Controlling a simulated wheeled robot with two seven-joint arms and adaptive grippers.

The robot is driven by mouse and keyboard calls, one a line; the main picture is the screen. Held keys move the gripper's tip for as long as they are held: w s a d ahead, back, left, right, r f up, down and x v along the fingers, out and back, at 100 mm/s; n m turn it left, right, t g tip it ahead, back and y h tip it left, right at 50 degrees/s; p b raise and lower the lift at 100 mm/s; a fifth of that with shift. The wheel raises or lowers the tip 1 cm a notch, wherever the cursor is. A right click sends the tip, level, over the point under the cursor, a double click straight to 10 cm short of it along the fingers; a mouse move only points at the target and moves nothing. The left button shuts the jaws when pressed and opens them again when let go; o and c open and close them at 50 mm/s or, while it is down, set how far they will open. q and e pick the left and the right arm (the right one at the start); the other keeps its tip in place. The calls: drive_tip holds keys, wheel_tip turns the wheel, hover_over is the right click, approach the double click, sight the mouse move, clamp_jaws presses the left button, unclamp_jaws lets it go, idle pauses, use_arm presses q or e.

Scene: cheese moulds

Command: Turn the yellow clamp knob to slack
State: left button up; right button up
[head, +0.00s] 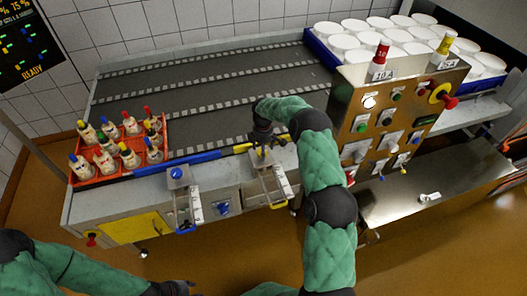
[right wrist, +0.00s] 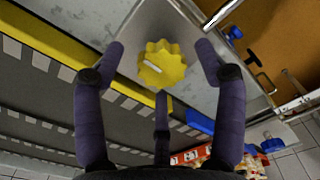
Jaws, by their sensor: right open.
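The yellow clamp knob (right wrist: 162,65) is lobed, with a pale mark on its face, and sits on a grey metal plate. In the head view the knob (head: 262,152) is small and partly covered by my right gripper (head: 263,138) at the conveyor's front edge. In the right wrist view my right gripper (right wrist: 161,52) is open, its dark fingers spread on both sides of the knob with gaps to it. My left gripper (head: 172,288) is low at the bottom edge of the head view, mostly cut off; its fingers are unclear.
A blue knob (head: 177,173) stands on a similar clamp to the left. An orange crate (head: 118,174) of bottles stands at the conveyor's left end. A metal control panel (head: 386,125) with switches rises close to the right of my right arm. A blue tray (head: 320,47) holds white moulds.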

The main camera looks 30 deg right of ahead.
wheel_tip(320, 180, up, 11)
idle(0.4)
idle(0.4)
